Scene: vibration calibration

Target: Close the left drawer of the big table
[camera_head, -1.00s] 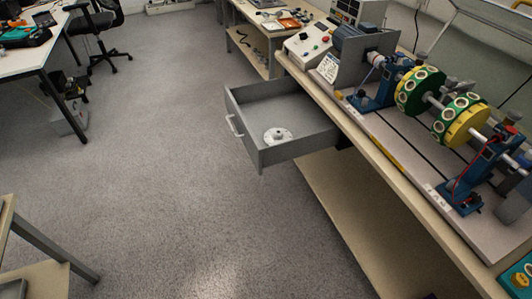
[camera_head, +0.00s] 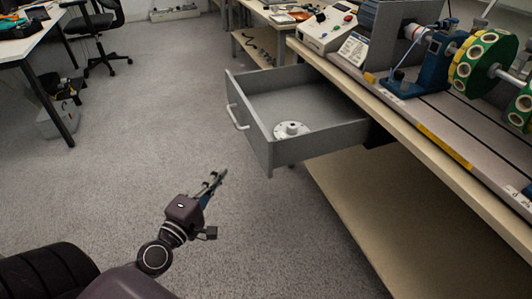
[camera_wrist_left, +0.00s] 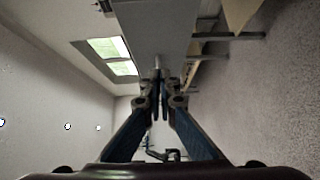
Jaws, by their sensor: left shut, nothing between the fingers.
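The grey drawer (camera_head: 312,128) of the big table (camera_head: 420,160) is pulled far out in the head view. Its front panel with a light handle (camera_head: 237,117) faces left, and a round white flanged part (camera_head: 291,130) lies inside. My left gripper (camera_head: 216,178) is in the lower middle of the head view, in front of and below the drawer front in the picture, apart from it. In the left wrist view its fingers (camera_wrist_left: 161,88) are together with nothing between them. My right gripper is out of view.
A rotor rig with green and yellow discs (camera_head: 480,62) and a control box (camera_head: 328,28) stand on the big table. A second table (camera_head: 262,48) is behind. A white desk (camera_head: 25,48) and a black chair (camera_head: 97,28) are at the left. The floor left of the drawer is clear.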

